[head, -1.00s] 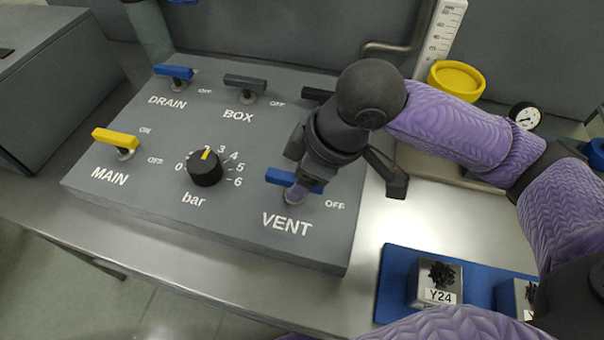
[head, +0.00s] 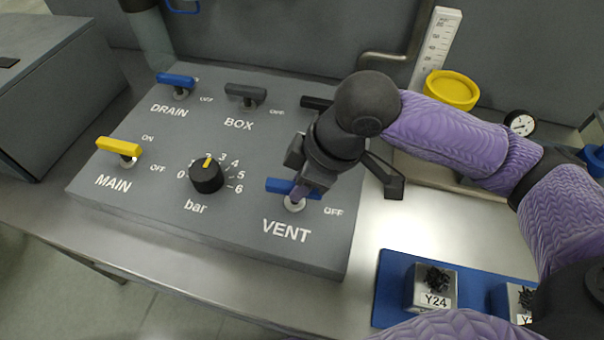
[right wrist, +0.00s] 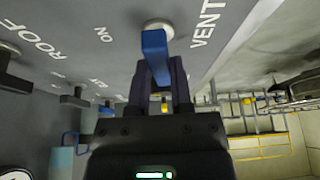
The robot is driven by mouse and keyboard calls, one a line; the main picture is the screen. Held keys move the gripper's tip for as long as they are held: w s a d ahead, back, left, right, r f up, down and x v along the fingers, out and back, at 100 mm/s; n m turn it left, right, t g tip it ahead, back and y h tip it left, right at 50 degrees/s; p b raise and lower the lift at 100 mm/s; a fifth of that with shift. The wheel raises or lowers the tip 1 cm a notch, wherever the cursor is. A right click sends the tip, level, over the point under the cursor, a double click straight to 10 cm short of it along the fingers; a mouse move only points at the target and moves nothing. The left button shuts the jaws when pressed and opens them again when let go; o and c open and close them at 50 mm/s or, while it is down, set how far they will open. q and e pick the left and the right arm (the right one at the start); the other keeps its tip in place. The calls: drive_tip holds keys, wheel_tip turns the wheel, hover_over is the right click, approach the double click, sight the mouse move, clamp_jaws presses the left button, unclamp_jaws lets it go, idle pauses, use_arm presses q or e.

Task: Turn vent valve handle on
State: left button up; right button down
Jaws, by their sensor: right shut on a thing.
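The vent valve handle (head: 279,185) is a blue bar on a silver stem, above the word VENT on the grey sloped panel (head: 150,205). It lies roughly left to right in the head view, with its right end towards the OFF mark. My right gripper (head: 303,192) is shut on the handle, and its arm hides part of the bar and the ON mark. In the right wrist view the blue handle (right wrist: 154,45) runs from its stem down between the two fingers (right wrist: 160,85). My left gripper is not in view.
The panel also carries a blue DRAIN handle (head: 175,79), a dark BOX handle (head: 246,91), a yellow MAIN handle (head: 118,146) and a black bar knob (head: 206,176). A blue tray (head: 391,283) with labelled blocks lies at the lower right. A yellow round cap (head: 452,89) stands behind.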

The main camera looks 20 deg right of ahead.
drive_tip(key=n+p, duration=0.1)
drive_tip(key=p, duration=0.1)
drive_tip(key=n+g+p, duration=0.1)
drive_tip(key=n+p, duration=0.1)
drive_tip(key=n+g+p, duration=0.1)
drive_tip(key=n+p, duration=0.1)
drive_tip(key=shift+w+r+y, duration=0.25)
drive_tip(key=shift+r+y, duration=0.05)
drive_tip(key=shift+w+f+n+g+p, duration=0.1)
drive_tip(key=shift+n+g+p, duration=0.3)
drive_tip(key=shift+n+p, duration=0.4)
drive_tip(key=shift+w+n+g, duration=0.1)
drive_tip(key=shift+n+g, duration=0.3)
drive_tip(key=shift+n, duration=0.7)
drive_tip(key=shift+w+f+n+g+p, duration=0.15)
drive_tip(key=shift+n+g+p, duration=0.2)
drive_tip(key=shift+n, duration=0.55)
drive_tip(key=n+g+h, duration=0.1)
drive_tip(key=n, duration=0.2)
drive_tip(key=shift+a, duration=0.1)
drive_tip(key=n, duration=0.2)
drive_tip(key=shift+w+n+g+h, duration=0.15)
drive_tip(key=shift+n+g+h, duration=0.2)
drive_tip(key=shift+n+h, duration=0.05)
drive_tip(key=shift+a+n, duration=0.1)
drive_tip(key=shift+n, duration=0.2)
drive_tip(key=shift+b, duration=0.3)
